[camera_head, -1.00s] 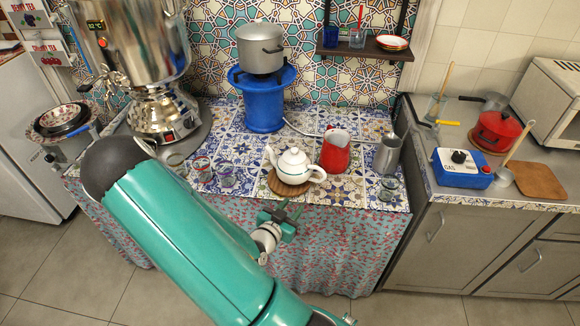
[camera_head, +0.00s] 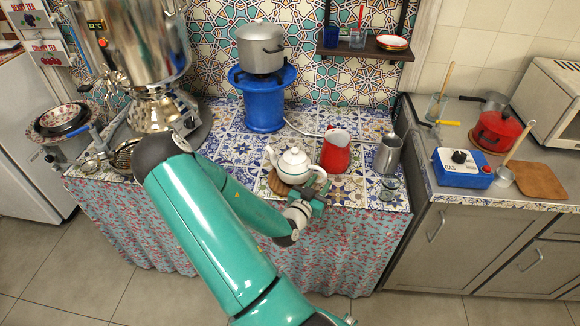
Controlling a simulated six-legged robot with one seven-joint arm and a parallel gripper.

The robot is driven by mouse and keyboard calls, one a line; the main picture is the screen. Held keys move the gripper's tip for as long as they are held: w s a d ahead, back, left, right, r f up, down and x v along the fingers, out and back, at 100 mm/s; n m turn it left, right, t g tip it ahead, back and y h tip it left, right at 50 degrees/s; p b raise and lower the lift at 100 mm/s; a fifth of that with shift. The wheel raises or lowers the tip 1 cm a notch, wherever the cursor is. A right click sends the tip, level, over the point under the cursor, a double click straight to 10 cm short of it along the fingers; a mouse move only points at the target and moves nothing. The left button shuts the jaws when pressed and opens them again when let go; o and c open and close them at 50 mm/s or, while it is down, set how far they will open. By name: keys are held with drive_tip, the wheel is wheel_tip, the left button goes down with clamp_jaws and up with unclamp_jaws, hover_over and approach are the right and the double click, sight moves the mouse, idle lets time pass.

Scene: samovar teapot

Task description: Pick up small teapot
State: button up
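The small white teapot (camera_head: 292,164) with a dark band stands on a round wooden trivet (camera_head: 275,184) on the tiled table. Its spout points left and its handle is on the right. My gripper (camera_head: 314,194) is at the handle side of the teapot, close to the handle and partly overlapping it in view. The fingers are small and partly hidden, so I cannot tell whether they touch the handle or are closed. My teal arm covers the front left of the table and part of the trivet.
A red pitcher (camera_head: 336,152) stands just right of the teapot, with a metal pitcher (camera_head: 388,154) and a glass (camera_head: 389,188) farther right. A blue stand (camera_head: 263,100) holds a grey pot (camera_head: 260,47) behind. A large samovar (camera_head: 130,45) stands at the left.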

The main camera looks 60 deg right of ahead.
sight(324, 177)
drive_tip(key=d, duration=0.3)
drive_tip(key=shift+w+d, duration=0.1)
drive_tip(key=shift+d, duration=0.25)
drive_tip(key=shift+c, duration=0.3)
clamp_jaws()
drive_tip(key=shift+r, duration=0.3)
